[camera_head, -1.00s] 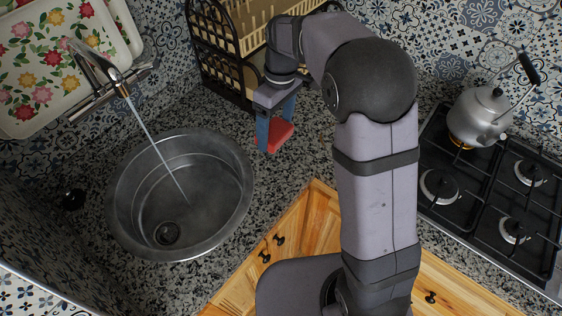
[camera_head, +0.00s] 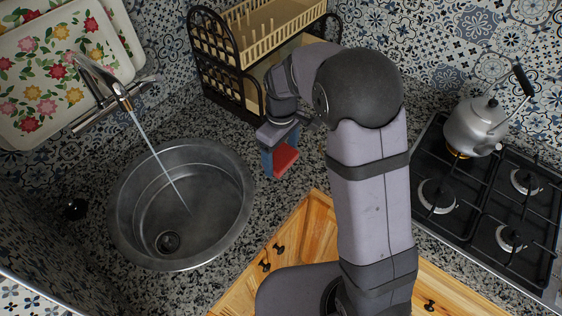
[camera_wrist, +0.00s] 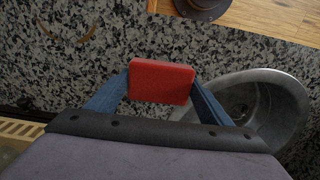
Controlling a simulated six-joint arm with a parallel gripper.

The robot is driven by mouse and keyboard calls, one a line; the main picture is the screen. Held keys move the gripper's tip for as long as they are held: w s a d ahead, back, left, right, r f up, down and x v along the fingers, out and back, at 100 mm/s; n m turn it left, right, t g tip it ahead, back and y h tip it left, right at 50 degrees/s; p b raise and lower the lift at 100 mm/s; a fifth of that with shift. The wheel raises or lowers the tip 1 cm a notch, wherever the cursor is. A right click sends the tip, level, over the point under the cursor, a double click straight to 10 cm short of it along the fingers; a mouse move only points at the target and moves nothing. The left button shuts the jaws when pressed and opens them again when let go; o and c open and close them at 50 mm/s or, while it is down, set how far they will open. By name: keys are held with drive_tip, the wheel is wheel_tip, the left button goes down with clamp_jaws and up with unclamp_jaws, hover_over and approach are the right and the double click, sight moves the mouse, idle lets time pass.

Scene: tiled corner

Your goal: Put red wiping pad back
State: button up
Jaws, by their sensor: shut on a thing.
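The red wiping pad (camera_head: 285,160) is between the blue fingers of my gripper (camera_head: 279,168), over the granite counter to the right of the sink. In the wrist view the pad (camera_wrist: 161,82) is gripped between both fingertips of my gripper (camera_wrist: 158,85), one at each side edge. My gripper is shut on it. I cannot tell for certain how high the pad is above the counter.
The sink (camera_head: 126,205) with running water is at left. A two-tier dish rack (camera_head: 243,85) stands behind my gripper. A kettle (camera_head: 475,127) sits on the gas stove (camera_head: 468,180) at right. Counter is clear around the gripper.

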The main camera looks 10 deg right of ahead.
sight(281, 164)
drive_tip(key=shift+f+p, duration=0.5)
drive_tip(key=shift+f, duration=1.5)
drive_tip(key=shift+f, duration=0.1)
drive_tip(key=o, duration=0.9)
wheel_tip(281, 164, up, 12)
drive_tip(key=shift+r+b, duration=0.1)
drive_tip(key=shift+b, duration=1.1)
drive_tip(key=s+d+f+m, duration=0.2)
drive_tip(key=s+d+m, duration=0.1)
drive_tip(key=s, duration=0.3)
drive_tip(key=s+d+f+m, duration=0.2)
drive_tip(key=s+m, duration=0.1)
drive_tip(key=s, duration=0.3)
drive_tip(key=s+d+f+m, duration=0.2)
drive_tip(key=s+d+m, duration=0.1)
drive_tip(key=s, duration=0.4)
drive_tip(key=shift+d+f, duration=0.25)
drive_tip(key=shift+d, duration=0.05)
